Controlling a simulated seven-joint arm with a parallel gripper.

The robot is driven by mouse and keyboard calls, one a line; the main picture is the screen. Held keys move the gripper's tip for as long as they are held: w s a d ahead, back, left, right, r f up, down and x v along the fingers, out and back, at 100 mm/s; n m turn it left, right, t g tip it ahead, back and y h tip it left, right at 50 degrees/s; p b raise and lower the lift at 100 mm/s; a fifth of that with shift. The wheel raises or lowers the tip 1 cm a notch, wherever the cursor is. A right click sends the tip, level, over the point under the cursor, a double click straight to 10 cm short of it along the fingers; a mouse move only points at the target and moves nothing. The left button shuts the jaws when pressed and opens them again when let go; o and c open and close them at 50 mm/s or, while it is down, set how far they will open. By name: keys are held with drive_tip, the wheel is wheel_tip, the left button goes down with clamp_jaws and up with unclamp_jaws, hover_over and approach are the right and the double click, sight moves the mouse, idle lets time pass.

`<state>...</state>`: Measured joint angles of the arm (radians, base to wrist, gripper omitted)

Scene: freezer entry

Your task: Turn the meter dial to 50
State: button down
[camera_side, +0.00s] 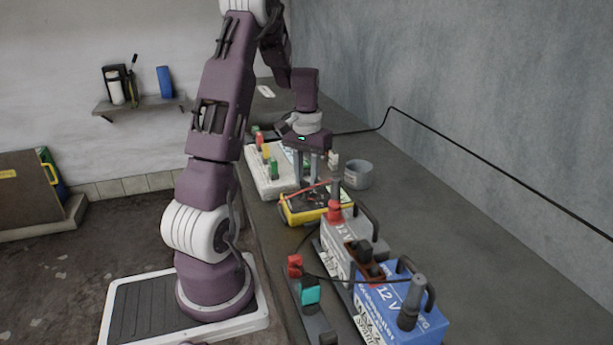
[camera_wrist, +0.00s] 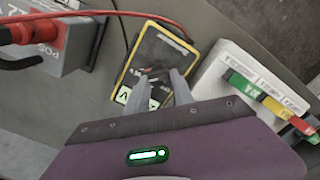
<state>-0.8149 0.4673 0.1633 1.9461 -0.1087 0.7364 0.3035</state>
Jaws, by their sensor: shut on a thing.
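The yellow and black meter (camera_side: 318,208) lies on the grey bench in the side view, below my gripper (camera_side: 308,184). In the wrist view the meter (camera_wrist: 153,62) is tilted in the picture, with a dark face, a yellow rim and a pale display at its lower left. My gripper (camera_wrist: 160,80) points down at the meter's face, one finger on each side of the dial, and is shut on it. The dial is mostly hidden between the fingers, and I cannot read its setting.
A white box with coloured levers (camera_wrist: 262,92) stands close beside the meter. A grey battery (camera_side: 350,235) and a blue battery (camera_side: 425,325) stand in front, with red and black leads. A grey cup (camera_side: 358,175) stands behind. The bench at right is clear.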

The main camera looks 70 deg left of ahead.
drive_tip(key=shift+m, duration=0.3)
idle(0.4)
drive_tip(key=c, duration=1.1)
unclamp_jaws()
wheel_tip(320, 180, up, 7)
drive_tip(key=shift+r, duration=0.1)
